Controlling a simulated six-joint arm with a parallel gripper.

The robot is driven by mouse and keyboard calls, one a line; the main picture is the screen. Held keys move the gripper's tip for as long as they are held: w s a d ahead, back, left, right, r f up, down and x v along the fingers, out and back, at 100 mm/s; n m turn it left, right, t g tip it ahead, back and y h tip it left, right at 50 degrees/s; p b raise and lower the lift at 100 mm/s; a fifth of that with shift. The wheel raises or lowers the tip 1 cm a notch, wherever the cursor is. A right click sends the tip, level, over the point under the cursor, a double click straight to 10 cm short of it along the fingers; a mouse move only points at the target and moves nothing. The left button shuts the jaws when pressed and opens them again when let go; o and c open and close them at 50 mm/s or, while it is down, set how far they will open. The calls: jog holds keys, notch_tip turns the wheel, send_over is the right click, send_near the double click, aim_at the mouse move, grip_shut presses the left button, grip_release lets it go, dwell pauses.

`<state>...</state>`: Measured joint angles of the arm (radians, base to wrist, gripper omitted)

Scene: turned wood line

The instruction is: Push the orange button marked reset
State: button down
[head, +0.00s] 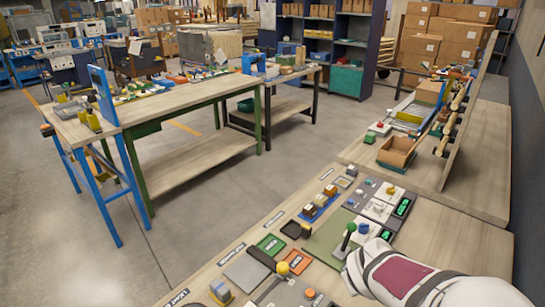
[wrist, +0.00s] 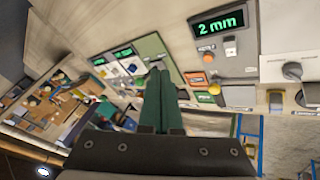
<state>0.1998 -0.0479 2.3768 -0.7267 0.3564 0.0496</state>
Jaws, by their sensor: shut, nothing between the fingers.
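An orange button (wrist: 228,41) sits on a grey panel just below a dark display (wrist: 220,23) that reads "2 mm" in green, in the wrist view. In the head view an orange button (head: 309,294) shows on a grey panel near the bottom edge. Any marking by it is too small to read. My gripper (wrist: 158,72) has its green fingers together and empty, left of the button and apart from it in the wrist view.
A yellow-orange knob (wrist: 214,88) and an orange plate (wrist: 195,78) are close to the button. Several other controls line the bench. A cardboard bin (head: 397,153) stands farther back.

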jog(key=w+f+n+t+y, duration=0.25)
jog(key=w+n, duration=0.25)
jog(key=w, duration=0.3)
jog(key=n+y, duration=0.5)
jog(key=n, duration=0.2)
send_over(314, 295)
notch_tip(314, 295, down, 5)
jog(key=shift+f, duration=0.15)
jog(key=shift+f, duration=4.4)
jog(key=shift+f, duration=0.4)
